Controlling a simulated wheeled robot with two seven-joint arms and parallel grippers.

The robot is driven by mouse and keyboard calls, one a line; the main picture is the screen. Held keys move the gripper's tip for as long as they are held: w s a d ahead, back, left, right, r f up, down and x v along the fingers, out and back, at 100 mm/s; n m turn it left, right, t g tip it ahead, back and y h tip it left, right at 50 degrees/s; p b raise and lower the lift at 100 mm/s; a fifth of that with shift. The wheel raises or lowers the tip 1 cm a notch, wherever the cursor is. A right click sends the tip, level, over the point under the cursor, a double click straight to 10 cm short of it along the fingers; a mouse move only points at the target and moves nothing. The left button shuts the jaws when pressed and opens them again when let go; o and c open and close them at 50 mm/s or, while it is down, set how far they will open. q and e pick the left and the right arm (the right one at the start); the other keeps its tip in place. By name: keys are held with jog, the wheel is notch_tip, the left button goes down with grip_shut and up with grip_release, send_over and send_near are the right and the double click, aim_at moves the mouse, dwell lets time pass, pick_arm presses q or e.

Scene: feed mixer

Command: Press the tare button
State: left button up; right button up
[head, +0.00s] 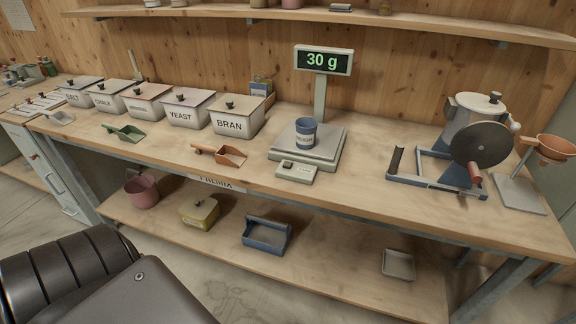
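The scale (330,150) stands in the middle of the workbench, with a blue cup (306,132) upright on its plate. Its display (323,60) on a post behind reads 30 g in green. A small pale control box (296,171) sits at the scale's front edge. It carries a small dark button (287,167) on its top; the button's label is too small to read. Neither of my grippers is in view, so nothing of mine touches the scale or the box.
Lidded bins, including the bran bin (236,115), line the back left. An orange scoop (222,155) and a green scoop (126,133) lie before them. A mill with a dark wheel (480,144) stands right. Bench space before the control box is clear.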

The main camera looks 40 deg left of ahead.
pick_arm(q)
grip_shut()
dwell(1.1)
